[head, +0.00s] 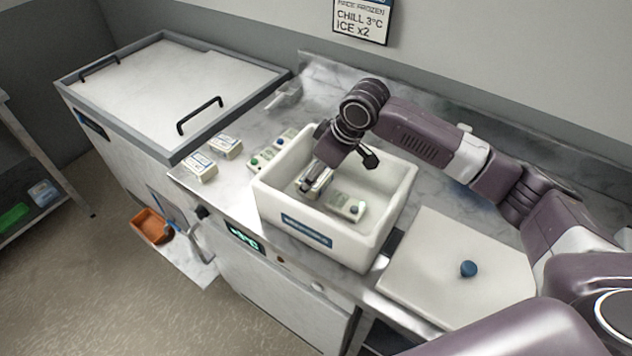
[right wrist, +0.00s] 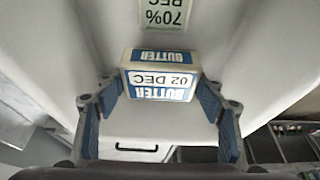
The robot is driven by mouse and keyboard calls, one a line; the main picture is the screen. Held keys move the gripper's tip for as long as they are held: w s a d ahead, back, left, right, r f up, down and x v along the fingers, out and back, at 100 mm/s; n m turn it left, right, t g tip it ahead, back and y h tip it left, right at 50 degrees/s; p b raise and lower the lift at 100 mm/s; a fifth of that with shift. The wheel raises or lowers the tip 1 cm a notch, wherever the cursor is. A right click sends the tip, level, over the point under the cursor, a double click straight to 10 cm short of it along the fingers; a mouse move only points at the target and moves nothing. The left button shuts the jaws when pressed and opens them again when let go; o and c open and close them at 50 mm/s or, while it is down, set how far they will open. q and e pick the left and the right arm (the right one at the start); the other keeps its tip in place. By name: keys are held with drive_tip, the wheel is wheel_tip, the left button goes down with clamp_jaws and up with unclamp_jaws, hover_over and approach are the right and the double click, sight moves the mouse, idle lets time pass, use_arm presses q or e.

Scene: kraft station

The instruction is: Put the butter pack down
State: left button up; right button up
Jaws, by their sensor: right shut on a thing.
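The butter pack (right wrist: 160,75), with a blue BUTTER and 02 DEC label, is between the blue-padded fingers of my right gripper (right wrist: 160,103). In the head view my right gripper (head: 318,178) points down inside the white box (head: 283,205), shut on the pack, which is partly hidden there. I cannot tell whether the pack touches the box floor. Another pale pack (head: 345,207) lies in the box, to the right of the gripper. A green-edged label reading 70% (right wrist: 166,14) shows beyond the butter in the right wrist view. My left gripper is not in view.
Two packs with blue labels (head: 200,166) and green-marked packs (head: 262,159) lie on the counter left of the box. A white lid (head: 440,290) with a blue knob lies to its right. A chest with handles (head: 175,85) stands at the left. The box walls surround my gripper.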

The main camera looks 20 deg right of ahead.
sight(316, 184)
wheel_tip(316, 184, down, 3)
drive_tip(key=shift+f, duration=0.15)
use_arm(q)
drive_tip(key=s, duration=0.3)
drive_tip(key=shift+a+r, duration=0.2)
use_arm(e)
drive_tip(key=shift+f, duration=0.1)
drive_tip(key=o, duration=1.1)
drive_tip(key=shift+o, duration=1.4)
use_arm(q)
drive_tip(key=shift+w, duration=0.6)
